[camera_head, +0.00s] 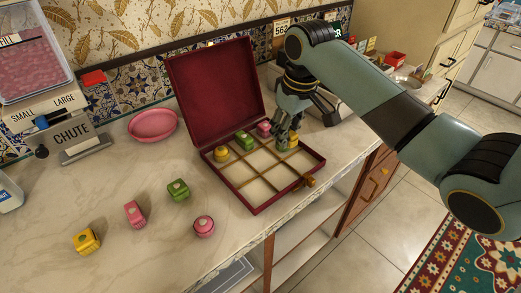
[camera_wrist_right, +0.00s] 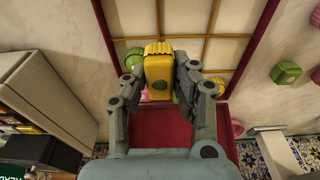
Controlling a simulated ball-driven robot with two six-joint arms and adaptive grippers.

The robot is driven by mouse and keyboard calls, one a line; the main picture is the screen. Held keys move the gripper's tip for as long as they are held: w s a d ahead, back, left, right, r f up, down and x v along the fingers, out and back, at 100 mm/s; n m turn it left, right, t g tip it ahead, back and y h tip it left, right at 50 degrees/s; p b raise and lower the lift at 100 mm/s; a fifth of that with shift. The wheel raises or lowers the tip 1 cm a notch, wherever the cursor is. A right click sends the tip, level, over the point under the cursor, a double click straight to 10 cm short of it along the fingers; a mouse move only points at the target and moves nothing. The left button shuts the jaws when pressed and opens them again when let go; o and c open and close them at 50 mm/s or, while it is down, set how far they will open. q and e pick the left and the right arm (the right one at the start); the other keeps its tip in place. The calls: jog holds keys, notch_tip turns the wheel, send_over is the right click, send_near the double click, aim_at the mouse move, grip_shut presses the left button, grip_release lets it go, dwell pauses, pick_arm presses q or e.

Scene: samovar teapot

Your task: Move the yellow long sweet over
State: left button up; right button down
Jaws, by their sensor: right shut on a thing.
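The yellow long sweet (camera_wrist_right: 158,75) is held between the two fingers of my right gripper (camera_wrist_right: 156,80), in the middle of the right wrist view. In the head view, my right gripper (camera_head: 290,132) points down over the right part of the open red box (camera_head: 262,208), with the yellow sweet (camera_head: 293,141) at its fingertips. I cannot tell whether the sweet touches the box floor. Another yellow sweet (camera_head: 221,153), a green sweet (camera_head: 244,140) and a pink sweet (camera_head: 264,128) sit in compartments along the lid side. My left gripper is not in view.
Loose on the counter are a yellow sweet (camera_head: 86,241), a pink one (camera_head: 134,213), a green one (camera_head: 178,190) and a round pink one (camera_head: 204,226). A pink dish (camera_head: 153,124) and a chute stand left of the box. The box's front compartments are empty.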

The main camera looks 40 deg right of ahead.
aim_at(261, 159)
jog(key=w+a+f, duration=0.1)
jog(key=w, duration=0.1)
jog(key=w+a+f, duration=0.2)
jog(key=shift+a+f, duration=0.1)
jog(key=shift+a, duration=0.2)
jog(key=shift+w+a+f, duration=0.15)
jog(key=shift+f, duration=0.3)
notch_tip(261, 159, down, 3)
jog(key=shift+f, duration=0.15)
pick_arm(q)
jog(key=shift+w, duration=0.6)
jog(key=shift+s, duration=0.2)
pick_arm(e)
jog(key=shift+f, duration=0.15)
jog(key=c, duration=1.3)
grip_release()
jog(key=shift+c, duration=0.2)
